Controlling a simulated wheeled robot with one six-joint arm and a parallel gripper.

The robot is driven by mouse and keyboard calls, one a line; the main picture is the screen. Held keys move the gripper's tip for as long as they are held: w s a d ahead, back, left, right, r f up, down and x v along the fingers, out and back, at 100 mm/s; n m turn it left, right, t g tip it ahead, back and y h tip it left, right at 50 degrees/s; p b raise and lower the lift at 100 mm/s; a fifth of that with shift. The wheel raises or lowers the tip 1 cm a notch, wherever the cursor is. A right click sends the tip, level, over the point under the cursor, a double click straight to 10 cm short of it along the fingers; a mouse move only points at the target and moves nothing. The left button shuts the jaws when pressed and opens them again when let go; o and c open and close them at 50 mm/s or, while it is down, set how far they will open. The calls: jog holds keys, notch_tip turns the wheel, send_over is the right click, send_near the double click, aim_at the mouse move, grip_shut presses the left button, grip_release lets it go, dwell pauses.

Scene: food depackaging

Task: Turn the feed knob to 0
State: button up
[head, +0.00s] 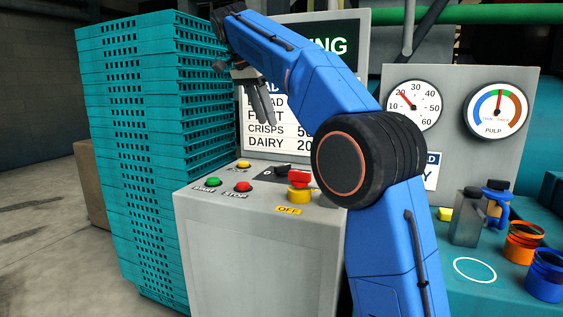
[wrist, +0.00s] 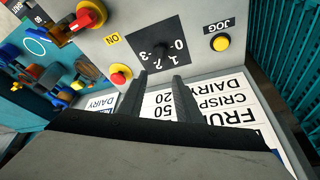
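The feed knob (wrist: 160,56) is a small black knob on the grey panel in the wrist view, with marks from 0 to 3 beside it. The 0 is to its right in that view; I cannot tell which mark it points at. In the head view my gripper (head: 263,108) hangs above the console, fingers downward, apart from the knob.
The console (head: 258,240) also carries a red-and-yellow rotary switch (head: 299,186), a green button (head: 213,182), a red button (head: 243,187) and a yellow JOG button (wrist: 220,43). Stacked teal crates (head: 140,150) stand left. A sign board (head: 262,142) rises behind.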

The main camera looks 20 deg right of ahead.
aim_at(284, 165)
jog(key=x, duration=1.6)
jog(key=shift+f, duration=0.2)
grip_shut()
